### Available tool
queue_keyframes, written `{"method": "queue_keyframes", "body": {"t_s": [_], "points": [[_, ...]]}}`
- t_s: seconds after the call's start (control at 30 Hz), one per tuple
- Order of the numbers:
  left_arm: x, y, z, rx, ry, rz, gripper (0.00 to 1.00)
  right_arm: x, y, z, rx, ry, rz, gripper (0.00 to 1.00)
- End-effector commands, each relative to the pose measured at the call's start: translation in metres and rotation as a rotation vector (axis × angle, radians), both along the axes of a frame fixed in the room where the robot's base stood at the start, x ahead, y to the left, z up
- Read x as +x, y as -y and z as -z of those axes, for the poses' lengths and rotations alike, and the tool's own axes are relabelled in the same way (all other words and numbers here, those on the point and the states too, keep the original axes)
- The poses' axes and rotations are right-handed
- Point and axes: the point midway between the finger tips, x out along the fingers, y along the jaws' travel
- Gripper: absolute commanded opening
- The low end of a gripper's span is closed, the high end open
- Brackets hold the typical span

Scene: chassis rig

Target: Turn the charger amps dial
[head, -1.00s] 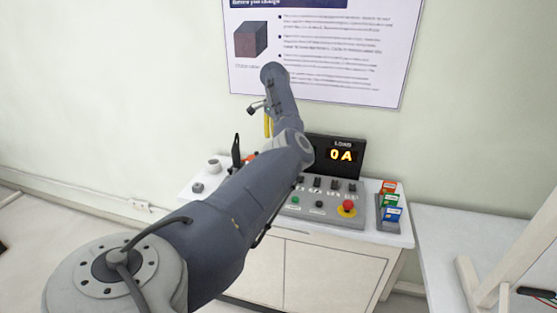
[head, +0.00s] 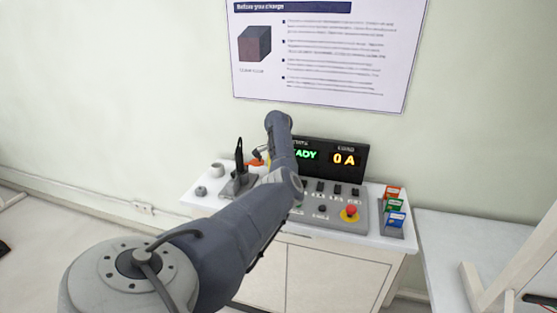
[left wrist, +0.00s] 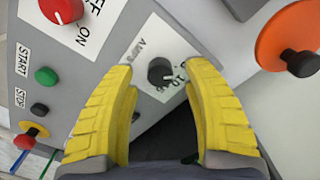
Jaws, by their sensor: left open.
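The charger amps dial is a small black knob (left wrist: 161,73) on a white label reading AMPS in the left wrist view. My left gripper (left wrist: 159,84) is open, with its yellow fingers on either side of the dial. I cannot tell whether either finger touches it. In the head view my left arm hides the dial and the gripper. The panel display (head: 343,159) reads 0 A beside partly covered green text ending in ADY. My right gripper is not in view.
Near the dial are a red ON/OFF knob (left wrist: 62,8), a green START button (left wrist: 46,75) and an orange disc with a black knob (left wrist: 290,38). A red emergency button (head: 350,212) and a card rack (head: 394,222) stand right. A black upright lever (head: 239,165) stands left.

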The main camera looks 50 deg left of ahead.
Motion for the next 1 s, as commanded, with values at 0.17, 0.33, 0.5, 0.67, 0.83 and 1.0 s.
{"method": "queue_keyframes", "body": {"t_s": [0.17, 0.33, 0.5, 0.67, 0.83, 1.0], "points": [[0.0, 0.0, 0.012, -0.001, 0.0, 0.0, 0.5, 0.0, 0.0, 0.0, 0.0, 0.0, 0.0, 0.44], [0.0, 0.0, 0.016, 0.0, 0.001, 0.001, 0.5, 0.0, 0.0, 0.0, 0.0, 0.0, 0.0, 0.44], [0.0, 0.0, 0.016, 0.0, 0.001, 0.001, 0.5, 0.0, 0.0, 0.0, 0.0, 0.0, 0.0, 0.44], [0.0, 0.0, 0.016, 0.0, 0.001, 0.001, 0.44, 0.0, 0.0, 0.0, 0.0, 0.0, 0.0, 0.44], [0.0, 0.0, 0.016, 0.0, 0.001, 0.001, 0.24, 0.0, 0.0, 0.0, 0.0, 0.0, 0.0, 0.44], [0.0, 0.0, 0.016, 0.0, 0.001, 0.001, 0.05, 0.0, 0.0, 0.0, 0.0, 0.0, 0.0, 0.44]]}}
